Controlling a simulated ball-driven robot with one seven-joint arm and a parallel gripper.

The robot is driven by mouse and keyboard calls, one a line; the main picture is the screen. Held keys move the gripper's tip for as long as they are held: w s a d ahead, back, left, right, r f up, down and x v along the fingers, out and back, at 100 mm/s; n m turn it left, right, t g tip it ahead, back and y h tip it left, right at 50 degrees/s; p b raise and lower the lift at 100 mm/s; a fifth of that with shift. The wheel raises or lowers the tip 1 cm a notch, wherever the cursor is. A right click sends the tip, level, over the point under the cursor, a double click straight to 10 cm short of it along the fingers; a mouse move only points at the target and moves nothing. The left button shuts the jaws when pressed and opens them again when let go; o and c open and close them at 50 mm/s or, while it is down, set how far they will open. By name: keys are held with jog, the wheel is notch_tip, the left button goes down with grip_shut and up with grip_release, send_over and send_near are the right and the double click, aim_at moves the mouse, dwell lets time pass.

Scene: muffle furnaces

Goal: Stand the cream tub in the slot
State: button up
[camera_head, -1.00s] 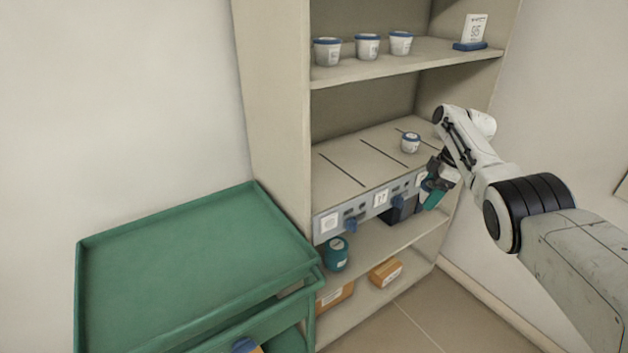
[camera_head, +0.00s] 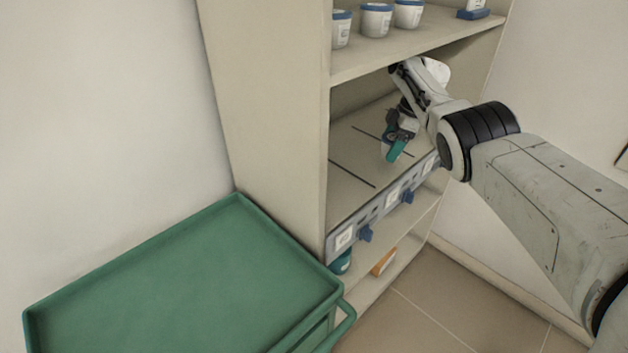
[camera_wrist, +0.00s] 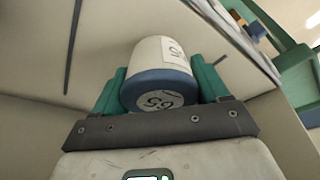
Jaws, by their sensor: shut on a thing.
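My gripper (camera_head: 396,148) is shut on the cream tub, a pale tub with a blue lid and a printed label. In the wrist view the cream tub (camera_wrist: 160,58) sits between the teal fingers, its lid facing the camera. In the head view only a sliver of it shows beside the fingers. The gripper is over the middle shelf (camera_head: 345,197), which dark lines divide into slots. Dark lines also show on both sides of the tub in the wrist view. Whether the tub's base touches the shelf cannot be told. My arm hides the shelf's right part.
Several similar tubs (camera_head: 376,20) and a blue-based sign (camera_head: 473,10) stand on the upper shelf (camera_head: 400,47), close above my arm. A front rail (camera_head: 376,212) with labels and blue hooks edges the middle shelf. A green cart (camera_head: 180,285) with an empty top stands at left.

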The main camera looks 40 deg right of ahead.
aim_at(387, 141)
jog(key=shift+w+a+r+p, duration=0.2)
jog(key=shift+w+a+p, duration=0.15)
jog(key=shift+p, duration=0.3)
jog(key=a+p, duration=0.2)
jog(key=p, duration=0.1)
jog(key=shift+s+a+r, duration=0.1)
jog(key=shift+s+a, duration=0.05)
jog(key=a+p, duration=0.2)
jog(key=a, duration=0.3)
jog(key=a+p, duration=0.2)
jog(key=a, duration=0.2)
jog(key=a+p, duration=0.1)
jog(key=a, duration=0.4)
jog(key=shift+s+a+f+p, duration=0.2)
jog(key=shift+s+a+p, duration=0.15)
jog(key=shift+p, duration=0.05)
jog(key=shift+a, duration=0.15)
jog(key=shift+f, duration=0.45)
jog(key=shift+f+p, duration=0.35)
jog(key=shift+f, duration=1)
jog(key=o, duration=1.1)
jog(key=shift+f, duration=0.1)
